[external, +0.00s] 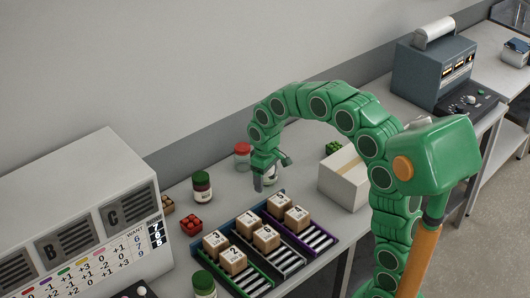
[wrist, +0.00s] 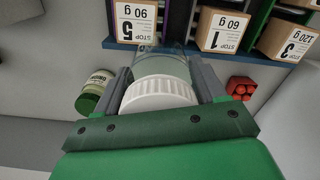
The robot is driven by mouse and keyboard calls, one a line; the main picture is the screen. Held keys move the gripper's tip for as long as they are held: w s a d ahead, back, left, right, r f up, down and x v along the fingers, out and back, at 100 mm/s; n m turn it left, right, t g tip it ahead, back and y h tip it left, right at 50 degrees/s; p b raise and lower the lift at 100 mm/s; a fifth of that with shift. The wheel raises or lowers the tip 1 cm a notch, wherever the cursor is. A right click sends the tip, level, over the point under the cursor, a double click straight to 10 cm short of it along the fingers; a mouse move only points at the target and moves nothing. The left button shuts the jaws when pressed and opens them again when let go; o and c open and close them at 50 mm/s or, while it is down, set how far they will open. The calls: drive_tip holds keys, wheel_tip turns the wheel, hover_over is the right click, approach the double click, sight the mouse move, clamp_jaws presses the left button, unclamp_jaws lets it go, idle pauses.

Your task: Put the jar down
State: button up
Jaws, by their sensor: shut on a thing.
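My gripper (external: 270,172) is above the bench, behind the block trays. In the wrist view my gripper (wrist: 163,76) is shut on a jar with a ribbed white lid (wrist: 160,93) and a clear, pale body (wrist: 166,64). A finger lies on each side of the jar. In the external view the jar (external: 270,179) is small and partly hidden by the gripper. I cannot tell whether its base touches the bench.
Sloped trays (external: 283,262) with numbered boxes (external: 266,238) lie in front. A green-lidded jar (external: 202,190), a red-lidded jar (external: 242,156) and a red block (external: 191,224) stand left.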

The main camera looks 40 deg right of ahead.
drive_tip(key=shift+s+r, duration=0.1)
drive_tip(key=shift+s, duration=0.25)
drive_tip(key=shift+d, duration=0.15)
drive_tip(key=s+d+r, duration=0.7)
drive_tip(key=s+d, duration=0.3)
drive_tip(key=d, duration=0.3)
drive_tip(key=s+d+r, duration=0.6)
drive_tip(key=s+d, duration=0.4)
drive_tip(key=d, duration=0.2)
approach(350, 160)
drive_tip(key=shift+s+a+f, duration=0.2)
drive_tip(key=shift+s+a, duration=0.1)
drive_tip(key=shift+s, duration=0.1)
drive_tip(key=shift+w+d+f, duration=0.25)
drive_tip(key=shift+w+f, duration=0.15)
drive_tip(key=shift+f, duration=1.7)
drive_tip(key=shift+f, duration=0.15)
